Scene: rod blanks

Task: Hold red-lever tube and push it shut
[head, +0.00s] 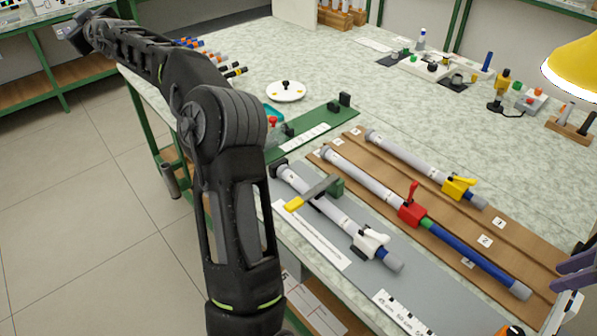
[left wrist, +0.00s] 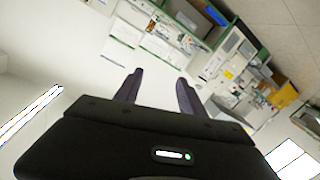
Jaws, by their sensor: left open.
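The red-lever tube (head: 366,181) lies on the brown grooved board, in its front groove. Its red clamp (head: 411,213) has the lever standing up. A green band shows beside the clamp, and a long blue rod (head: 480,262) sticks out towards the lower right. My left gripper is raised at the upper left of the head view, far from the tube. In the left wrist view its two fingers (left wrist: 159,82) are apart with nothing between them, facing the walls. My right gripper (head: 571,274) shows only as purple fingers at the right edge, near the blue rod's end, partly cut off.
A yellow-lever tube (head: 405,152) lies behind on the board (head: 530,232). A white-lever tube (head: 335,213) lies in front on a grey plate, under a yellow-handled clamp (head: 306,196). A green plate (head: 325,123) and white dish (head: 286,91) stand behind. A yellow lamp (head: 575,70) overhangs the right.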

